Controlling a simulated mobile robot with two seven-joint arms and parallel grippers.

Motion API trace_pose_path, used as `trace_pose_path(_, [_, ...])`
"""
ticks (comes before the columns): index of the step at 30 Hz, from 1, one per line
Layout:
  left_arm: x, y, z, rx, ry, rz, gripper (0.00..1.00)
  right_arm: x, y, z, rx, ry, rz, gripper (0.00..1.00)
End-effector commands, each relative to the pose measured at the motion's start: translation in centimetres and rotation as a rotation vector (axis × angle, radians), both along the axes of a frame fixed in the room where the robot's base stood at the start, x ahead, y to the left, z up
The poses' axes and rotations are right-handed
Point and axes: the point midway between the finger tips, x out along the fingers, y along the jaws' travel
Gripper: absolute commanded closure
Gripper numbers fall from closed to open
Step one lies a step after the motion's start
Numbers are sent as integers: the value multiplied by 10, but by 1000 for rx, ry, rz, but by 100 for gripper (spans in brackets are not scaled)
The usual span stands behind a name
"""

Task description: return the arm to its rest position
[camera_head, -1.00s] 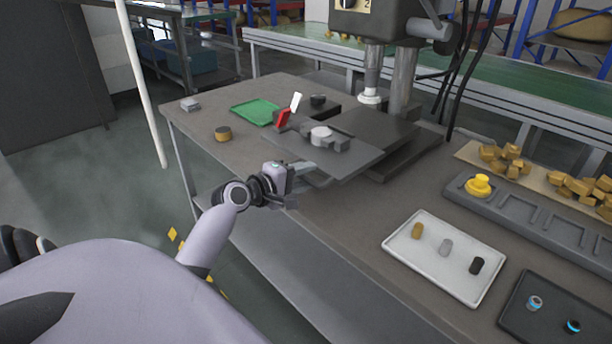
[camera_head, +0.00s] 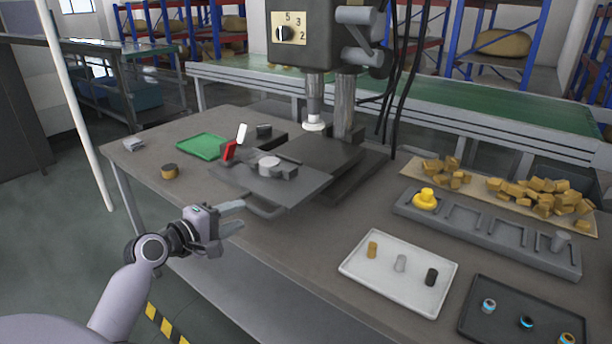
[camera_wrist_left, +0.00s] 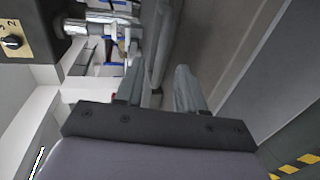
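My left gripper (camera_head: 234,218) is at the front edge of the table, just in front of the machine's flat plate (camera_head: 280,186). Its two fingers are apart with nothing between them in the head view. In the left wrist view the fingers (camera_wrist_left: 160,90) are also spread, with a grey bar (camera_wrist_left: 166,40) beyond the gap between them. My right gripper shows in neither view.
The drill-press-like machine (camera_head: 318,38) stands behind the plate. A white tray (camera_head: 352,278), a black tray (camera_head: 474,326) and a grey rack (camera_head: 490,240) lie right. Floor is free left of the table.

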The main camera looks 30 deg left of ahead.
Motion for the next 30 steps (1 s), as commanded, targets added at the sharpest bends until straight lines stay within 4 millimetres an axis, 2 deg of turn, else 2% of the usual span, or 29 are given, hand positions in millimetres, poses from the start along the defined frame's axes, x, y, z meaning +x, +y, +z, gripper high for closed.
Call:
trace_pose_path(5, [0, -1, -1, 3, 2, -1, 61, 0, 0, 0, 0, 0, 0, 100])
trace_pose_path(7, [-1, -5, -9, 31, 18, -6, 61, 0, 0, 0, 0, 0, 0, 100])
trace_pose_path(8, [-2, -8, -16, 56, 31, -11, 61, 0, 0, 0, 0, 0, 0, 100])
trace_pose_path(11, [-11, -28, -53, 206, 96, -47, 61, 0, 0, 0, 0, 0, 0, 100])
trace_pose_path(15, [-41, -77, -124, 554, 207, -176, 61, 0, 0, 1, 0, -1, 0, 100])
trace_pose_path(18, [-72, -119, -168, 820, 249, -313, 61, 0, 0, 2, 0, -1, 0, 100])
trace_pose_path(21, [-105, -162, -198, 1059, 246, -461, 61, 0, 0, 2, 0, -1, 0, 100])
trace_pose_path(25, [-142, -209, -220, 1297, 201, -623, 61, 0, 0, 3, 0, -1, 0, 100])
trace_pose_path(27, [-156, -227, -225, 1384, 172, -684, 61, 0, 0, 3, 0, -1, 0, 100])
trace_pose_path(30, [-168, -243, -228, 1460, 140, -735, 61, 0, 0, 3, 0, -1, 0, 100])
